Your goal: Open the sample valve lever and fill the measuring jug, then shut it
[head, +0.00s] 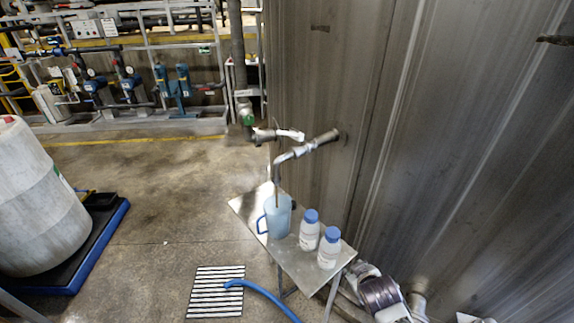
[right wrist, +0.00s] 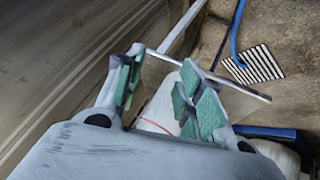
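The measuring jug (head: 279,217), pale blue and translucent with a blue handle, stands upright on a small metal table (head: 301,266) in the head view. A grey pipe (head: 300,152) comes from the wall and bends down above the jug. What appears to be the sample valve lever, a pale arm with a grey end (head: 264,135), lies roughly level at the pipe bend. I cannot tell the jug's fill level. My right gripper (right wrist: 160,90) shows in the right wrist view, its green-padded fingers apart, with nothing visibly held. My left gripper is out of view.
Two white bottles with blue caps (head: 310,231) (head: 330,248) stand right of the jug. A floor grate (head: 214,291) and blue hose (head: 265,291) lie in front. A large white drum (head: 40,205) stands left on a blue-edged pallet. Corrugated wall fills the right.

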